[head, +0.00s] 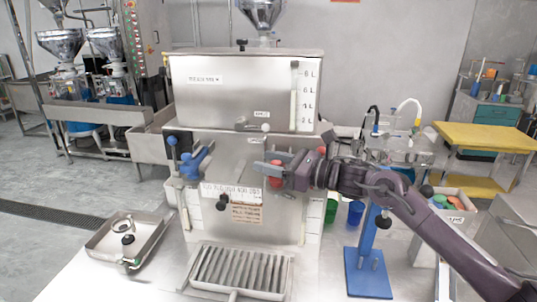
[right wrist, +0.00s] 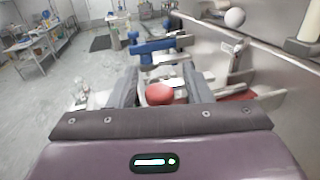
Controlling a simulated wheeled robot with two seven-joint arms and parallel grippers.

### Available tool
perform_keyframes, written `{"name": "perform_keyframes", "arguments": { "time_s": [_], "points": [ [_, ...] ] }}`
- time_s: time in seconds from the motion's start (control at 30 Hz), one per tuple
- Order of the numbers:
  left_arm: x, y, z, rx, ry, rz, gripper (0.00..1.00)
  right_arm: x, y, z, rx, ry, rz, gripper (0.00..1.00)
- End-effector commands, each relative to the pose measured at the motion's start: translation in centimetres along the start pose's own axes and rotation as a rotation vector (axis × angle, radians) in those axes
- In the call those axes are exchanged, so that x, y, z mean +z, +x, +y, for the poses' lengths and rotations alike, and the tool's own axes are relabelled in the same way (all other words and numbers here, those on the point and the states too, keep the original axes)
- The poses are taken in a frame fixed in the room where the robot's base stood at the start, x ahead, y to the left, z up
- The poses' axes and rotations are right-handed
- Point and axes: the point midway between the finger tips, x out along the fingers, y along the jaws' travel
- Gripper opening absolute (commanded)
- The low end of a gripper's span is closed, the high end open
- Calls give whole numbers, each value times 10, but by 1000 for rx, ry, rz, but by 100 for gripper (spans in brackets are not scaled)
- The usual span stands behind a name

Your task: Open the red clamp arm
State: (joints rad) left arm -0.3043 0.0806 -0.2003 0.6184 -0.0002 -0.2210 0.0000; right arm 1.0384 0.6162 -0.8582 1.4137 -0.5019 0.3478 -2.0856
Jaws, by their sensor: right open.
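The steel machine (head: 245,95) stands on the table with a red clamp arm (head: 277,165) on its front right and a blue clamp arm (head: 193,162) on its front left. My right gripper (head: 266,172) is at the red clamp arm and partly hides it. In the right wrist view the red round knob (right wrist: 160,93) of the clamp arm shows between the two open fingers (right wrist: 160,80). Another red part (right wrist: 237,97) shows beside the right finger, against the machine. I cannot tell whether a finger touches the knob. My left gripper is out of view.
A steel tray (head: 100,243) lies left of the machine and a ribbed drip tray (head: 240,270) in front. A blue stand (head: 368,272), green cup (head: 331,211) and blue cup (head: 356,213) stand right, near my right arm.

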Motion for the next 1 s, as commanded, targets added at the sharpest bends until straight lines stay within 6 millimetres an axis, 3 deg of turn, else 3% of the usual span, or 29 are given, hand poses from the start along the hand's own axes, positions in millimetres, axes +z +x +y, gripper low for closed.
{"name": "perform_keyframes", "arguments": {
  "time_s": [0.33,0.67,1.0],
  "points": [
    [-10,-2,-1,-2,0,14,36,-1,6,0,0,0,1,45],
    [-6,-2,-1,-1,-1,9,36,-1,5,0,0,0,1,2],
    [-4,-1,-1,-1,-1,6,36,0,5,0,-1,10,3,0]
  ]
}}
